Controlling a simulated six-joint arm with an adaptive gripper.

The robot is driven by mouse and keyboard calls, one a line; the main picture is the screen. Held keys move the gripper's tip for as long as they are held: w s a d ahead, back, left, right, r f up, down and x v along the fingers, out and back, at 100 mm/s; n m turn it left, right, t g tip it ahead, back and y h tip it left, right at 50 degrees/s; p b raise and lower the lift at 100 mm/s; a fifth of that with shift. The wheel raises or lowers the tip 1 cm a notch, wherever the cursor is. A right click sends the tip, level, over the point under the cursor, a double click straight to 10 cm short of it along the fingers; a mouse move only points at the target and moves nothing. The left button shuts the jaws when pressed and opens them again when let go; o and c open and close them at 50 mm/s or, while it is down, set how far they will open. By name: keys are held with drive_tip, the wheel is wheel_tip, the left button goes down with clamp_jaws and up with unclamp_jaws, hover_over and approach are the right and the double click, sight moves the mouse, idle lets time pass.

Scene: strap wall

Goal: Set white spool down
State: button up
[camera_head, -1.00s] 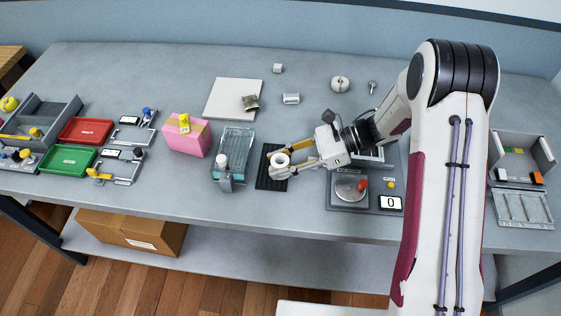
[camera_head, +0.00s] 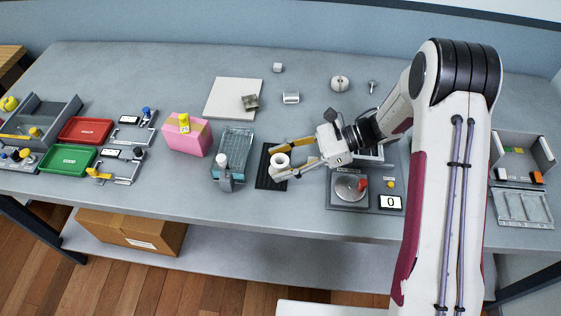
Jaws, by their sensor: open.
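The white spool (camera_head: 280,160) stands on the black mat (camera_head: 266,182) near the middle of the table. It looks upright, with its round top and dark centre hole facing up. My gripper (camera_head: 278,162) is open, with one finger behind the spool and the other in front of it. The fingers come in from the right and reach around the spool. Whether the front finger still touches it is too small to tell.
A clear-topped grey device (camera_head: 235,148) stands just left of the mat, with a pink box (camera_head: 187,138) beyond it. A scale-like station (camera_head: 350,188) with a display lies close to the right, under my arm. Small metal parts (camera_head: 291,98) lie behind.

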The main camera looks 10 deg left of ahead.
drive_tip(key=v, duration=1.1)
drive_tip(key=shift+d+r, duration=0.15)
drive_tip(key=shift+d, duration=0.1)
idle(0.3)
drive_tip(key=shift+w, duration=0.1)
